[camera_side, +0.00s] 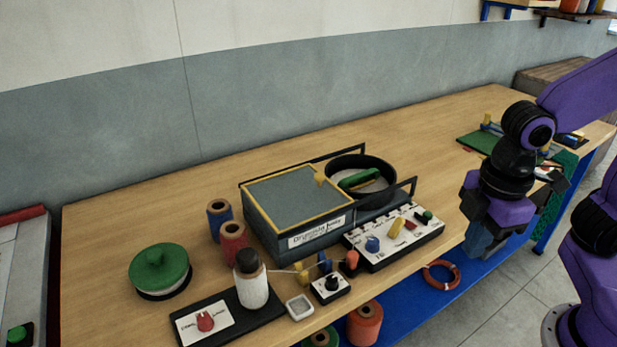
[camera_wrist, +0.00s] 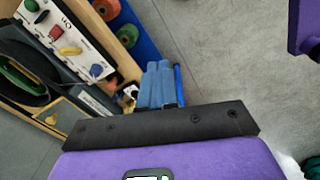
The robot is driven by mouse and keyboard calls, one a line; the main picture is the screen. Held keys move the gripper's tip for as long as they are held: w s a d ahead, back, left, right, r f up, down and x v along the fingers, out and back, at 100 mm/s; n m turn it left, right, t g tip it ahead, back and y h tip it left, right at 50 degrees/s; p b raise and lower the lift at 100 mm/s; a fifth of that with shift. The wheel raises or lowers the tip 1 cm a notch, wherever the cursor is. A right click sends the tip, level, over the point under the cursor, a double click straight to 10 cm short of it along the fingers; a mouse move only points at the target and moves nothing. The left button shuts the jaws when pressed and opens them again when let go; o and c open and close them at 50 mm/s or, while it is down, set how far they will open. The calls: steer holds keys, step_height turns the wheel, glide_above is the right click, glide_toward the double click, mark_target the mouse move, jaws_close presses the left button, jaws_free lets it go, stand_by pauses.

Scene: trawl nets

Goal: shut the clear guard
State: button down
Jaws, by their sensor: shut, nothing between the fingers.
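The clear guard (camera_side: 290,200) is a see-through panel with a yellow frame and a yellow knob (camera_side: 320,177) at its far right corner. It lies flat over the left part of a grey machine box, between dark rails. The round black drum (camera_side: 338,170) to its right is uncovered, with a green piece inside. In the wrist view, the drum (camera_wrist: 45,92) and part of the guard's yellow frame (camera_wrist: 62,107) show at the left. My gripper (camera_side: 477,248) is shut and empty, off the bench's front edge, right of the machine and apart from it. Its blue fingers (camera_wrist: 157,84) show in the wrist view.
A white control panel (camera_side: 388,250) with coloured knobs stands before the drum. Spools, a green lid (camera_side: 158,268), a white bottle (camera_side: 252,287) and small switches crowd the left front. A blue shelf (camera_side: 415,290) with an orange ring lies below. The bench behind the machine is clear.

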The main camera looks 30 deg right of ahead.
steer(key=w+a+r+n, duration=0.1)
steer(key=w+a+n, duration=0.15)
steer(key=w, duration=0.35)
steer(key=w+a+r+n+t+h, duration=0.1)
steer(key=w+a+r, duration=0.1)
steer(key=w+a, duration=0.35)
steer(key=w+a+r+n, duration=0.1)
steer(key=w+a+n, duration=0.1)
steer(key=w, duration=0.6)
steer(key=n+h, duration=0.2)
steer(key=n, duration=0.2)
glide_toward(313, 191)
steer(key=f, duration=0.2)
steer(key=a+f, duration=0.1)
steer(key=shift+s+f, duration=0.2)
steer(key=shift+s, duration=0.15)
steer(key=shift+w+d+f, duration=0.1)
steer(key=shift+w+d, duration=0.2)
steer(key=shift+d, duration=0.2)
steer(key=shift+w+d, duration=0.25)
steer(key=shift+d, duration=0.3)
steer(key=shift+w+d+f, duration=0.1)
steer(key=shift+w+d, duration=0.3)
steer(key=shift+d, duration=0.25)
steer(key=shift+d, duration=0.1)
steer(key=d, duration=2)
steer(key=shift+d, duration=0.3)
steer(key=shift+a, duration=0.1)
